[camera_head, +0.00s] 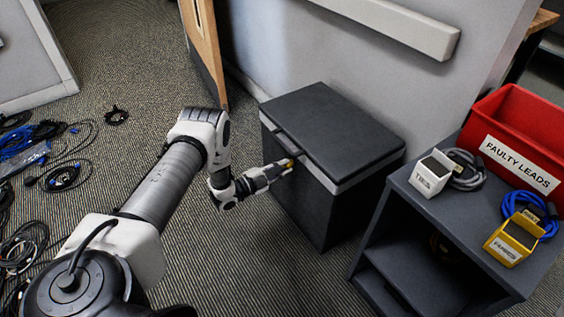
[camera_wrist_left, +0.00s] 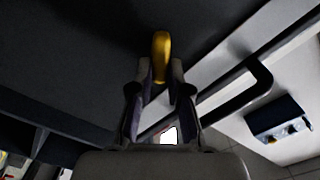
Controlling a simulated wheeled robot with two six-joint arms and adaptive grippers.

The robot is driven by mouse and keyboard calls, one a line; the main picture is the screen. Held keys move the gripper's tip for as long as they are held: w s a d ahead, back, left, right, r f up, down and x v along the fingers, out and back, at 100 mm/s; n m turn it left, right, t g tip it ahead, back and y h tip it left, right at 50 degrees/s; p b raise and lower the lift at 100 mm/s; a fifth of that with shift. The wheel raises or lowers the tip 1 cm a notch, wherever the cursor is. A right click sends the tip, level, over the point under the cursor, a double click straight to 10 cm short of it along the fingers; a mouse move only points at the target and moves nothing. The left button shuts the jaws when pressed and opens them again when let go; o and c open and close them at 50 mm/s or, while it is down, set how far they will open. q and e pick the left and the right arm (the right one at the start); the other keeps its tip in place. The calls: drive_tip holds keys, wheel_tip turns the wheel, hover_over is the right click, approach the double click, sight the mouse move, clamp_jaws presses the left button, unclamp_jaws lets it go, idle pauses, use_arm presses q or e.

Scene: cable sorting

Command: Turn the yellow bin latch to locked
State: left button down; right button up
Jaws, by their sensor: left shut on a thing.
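A dark grey lidded bin (camera_head: 318,205) with a pale band under its lid stands against the wall in the head view. Its yellow latch (camera_head: 291,162) is on the front face near the lid edge, partly covered by my gripper. My left gripper (camera_head: 284,167) is at the latch, its fingers shut on it. In the left wrist view the yellow latch (camera_wrist_left: 161,52) sticks out between the two fingertips of the left gripper (camera_wrist_left: 161,82). The latch's marks, if any, cannot be read. My right gripper is not in view.
A dark shelf unit (camera_head: 421,222) stands right of the bin, bearing a red FAULTY LEADS bin (camera_head: 526,122), a white TIES box (camera_head: 430,177) and a yellow FUSES box (camera_head: 508,246). Loose cables (camera_head: 65,175) lie on the carpet at left. A wooden door edge (camera_head: 207,45) stands behind.

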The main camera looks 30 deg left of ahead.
use_arm(q)
drive_tip(key=m+p, duration=0.2)
drive_tip(key=m, duration=0.1)
drive_tip(key=shift+d+m, duration=0.1)
drive_tip(key=shift+m, duration=0.2)
drive_tip(key=shift+f+m+p, duration=0.2)
drive_tip(key=shift+m+p, duration=0.3)
drive_tip(key=shift+m, duration=0.45)
drive_tip(key=shift+f+m+p, duration=0.2)
drive_tip(key=shift+m+p, duration=0.25)
drive_tip(key=shift+m, duration=0.5)
drive_tip(key=c, duration=1.1)
unclamp_jaws()
drive_tip(key=shift+s, duration=0.1)
drive_tip(key=v, duration=1.2)
drive_tip(key=shift+f, duration=0.1)
